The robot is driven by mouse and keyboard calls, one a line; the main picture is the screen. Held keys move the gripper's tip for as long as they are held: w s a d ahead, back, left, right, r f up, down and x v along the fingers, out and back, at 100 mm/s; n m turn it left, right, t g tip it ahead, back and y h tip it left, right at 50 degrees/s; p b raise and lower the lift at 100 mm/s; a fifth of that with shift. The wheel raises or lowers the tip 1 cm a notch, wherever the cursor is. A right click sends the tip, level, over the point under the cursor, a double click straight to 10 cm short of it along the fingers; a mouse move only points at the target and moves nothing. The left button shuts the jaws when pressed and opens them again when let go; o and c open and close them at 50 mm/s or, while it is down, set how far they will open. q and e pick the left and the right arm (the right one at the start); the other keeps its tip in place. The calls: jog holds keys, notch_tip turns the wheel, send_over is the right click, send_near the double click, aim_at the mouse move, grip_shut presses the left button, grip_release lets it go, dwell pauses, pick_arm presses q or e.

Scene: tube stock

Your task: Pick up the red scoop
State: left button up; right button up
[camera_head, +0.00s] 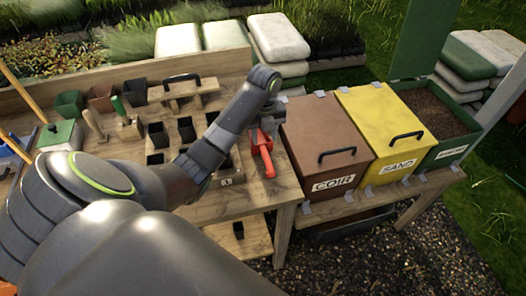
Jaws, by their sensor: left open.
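The red scoop (264,156) lies on the right end of the wooden bench (212,208), beside the brown bin. Its handle points toward the front edge of the bench. My left arm reaches across from the left, and my left gripper (268,126) hangs down at the far end of the scoop. The gripper is open, small and partly hidden by the wrist; whether it touches the scoop cannot be told. My right gripper is not in view.
A closed brown COIR bin (322,138), a closed yellow SAND bin (384,127) and an open green bin of soil (436,112) stand to the right. Black pots (158,135) in a wooden tray and a wooden press with a handle (184,90) stand left of the gripper.

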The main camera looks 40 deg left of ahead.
aim_at(264, 150)
pick_arm(q)
notch_tip(264, 150, down, 3)
jog(key=shift+f+b, duration=0.1)
jog(key=shift+b, duration=1)
jog(key=shift+f+b, duration=0.7)
jog(key=shift+b, duration=0.05)
jog(key=shift+f, duration=1.9)
grip_shut()
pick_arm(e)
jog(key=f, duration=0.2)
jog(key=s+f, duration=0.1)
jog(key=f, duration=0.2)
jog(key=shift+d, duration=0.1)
